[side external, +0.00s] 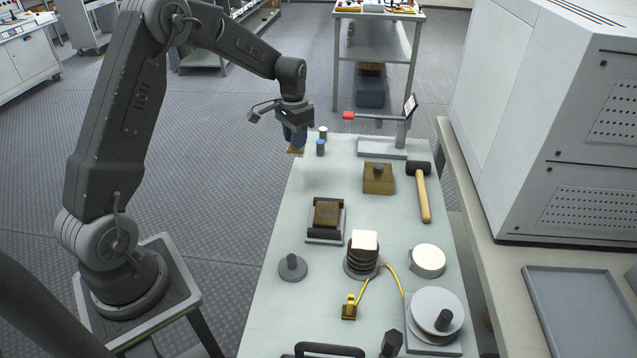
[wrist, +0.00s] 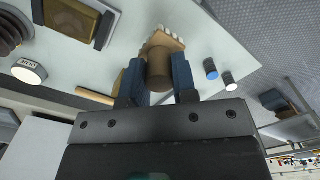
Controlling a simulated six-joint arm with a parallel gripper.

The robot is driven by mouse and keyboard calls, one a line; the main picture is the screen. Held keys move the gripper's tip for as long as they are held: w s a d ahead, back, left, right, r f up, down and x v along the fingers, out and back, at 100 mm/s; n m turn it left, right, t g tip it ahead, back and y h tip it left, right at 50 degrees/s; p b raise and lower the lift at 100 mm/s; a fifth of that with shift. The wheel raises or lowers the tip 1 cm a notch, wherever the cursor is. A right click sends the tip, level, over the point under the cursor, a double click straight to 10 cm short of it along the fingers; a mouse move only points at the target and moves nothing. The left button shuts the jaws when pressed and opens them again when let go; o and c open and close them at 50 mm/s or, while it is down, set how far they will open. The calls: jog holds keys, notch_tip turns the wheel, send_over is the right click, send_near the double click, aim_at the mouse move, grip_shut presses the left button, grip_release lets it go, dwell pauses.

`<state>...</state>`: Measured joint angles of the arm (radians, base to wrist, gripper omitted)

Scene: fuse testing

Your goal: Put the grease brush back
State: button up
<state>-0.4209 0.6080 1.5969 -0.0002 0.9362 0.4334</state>
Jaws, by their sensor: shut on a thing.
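The grease brush (wrist: 159,68) has a brown round handle, a tan flat head and a pale scalloped edge at its far end. In the wrist view it sits between the two blue fingers of my gripper (wrist: 159,86), which is shut on the handle. In the side view my gripper (side external: 295,141) points down at the far left corner of the table. The tan end of the brush (side external: 296,151) shows just below the fingers. I cannot tell whether it touches the tabletop.
A grey stand with a red-tipped arm (side external: 378,116), a brown block (side external: 378,178) and a hammer (side external: 423,195) lie farther right.

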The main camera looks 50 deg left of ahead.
jog(key=s+a+f, duration=0.2)
jog(key=a, duration=0.5)
jog(key=w+d+f, duration=0.4)
jog(key=w+d, duration=0.1)
jog(key=w+d+f, duration=0.2)
jog(key=w+d, duration=0.1)
jog(key=shift+w, duration=0.2)
jog(key=shift+f, duration=2.1)
jog(key=shift+f, duration=0.15)
jog(key=o, duration=0.9)
